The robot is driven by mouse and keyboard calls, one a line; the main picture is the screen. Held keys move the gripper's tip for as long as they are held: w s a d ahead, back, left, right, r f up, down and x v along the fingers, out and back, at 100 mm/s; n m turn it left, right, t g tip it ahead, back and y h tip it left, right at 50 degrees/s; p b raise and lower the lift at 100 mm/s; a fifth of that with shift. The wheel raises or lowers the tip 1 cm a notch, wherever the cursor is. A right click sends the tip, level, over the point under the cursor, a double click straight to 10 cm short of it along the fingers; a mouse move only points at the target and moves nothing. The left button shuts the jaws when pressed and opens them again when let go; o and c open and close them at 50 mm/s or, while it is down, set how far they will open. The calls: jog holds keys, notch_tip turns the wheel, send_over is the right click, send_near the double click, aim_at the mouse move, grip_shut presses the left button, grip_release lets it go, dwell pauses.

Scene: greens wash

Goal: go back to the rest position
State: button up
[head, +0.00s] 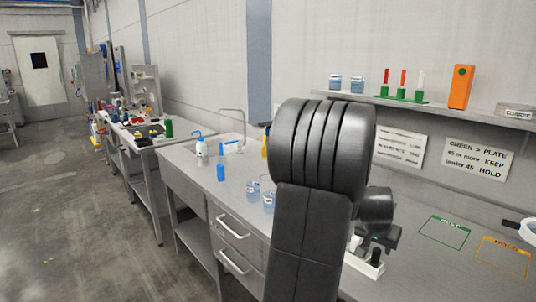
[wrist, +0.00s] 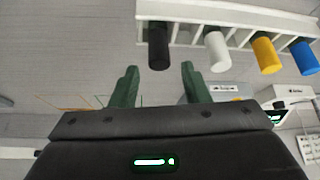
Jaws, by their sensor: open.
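My gripper (wrist: 159,68) is open in the wrist view, its two green fingers apart. A black cylinder (wrist: 158,47) in a white rack (wrist: 232,15) shows in line with the gap between the fingertips. I cannot tell whether it reaches between them; neither finger visibly grips it. In the head view my arm stands large in the middle and hides much of the bench. The gripper (head: 384,240) is partly hidden behind it, low over the bench beside a small white piece with a black part (head: 374,262).
White, yellow and blue cylinders (wrist: 264,55) line the same rack. The bench (head: 415,280) has green (head: 445,232) and orange (head: 503,257) marked areas, both empty. Beakers (head: 253,191) and bottles (head: 202,150) stand left of my arm. A shelf (head: 450,112) runs along the wall.

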jog(key=shift+r, duration=0.35)
jog(key=shift+s, duration=0.1)
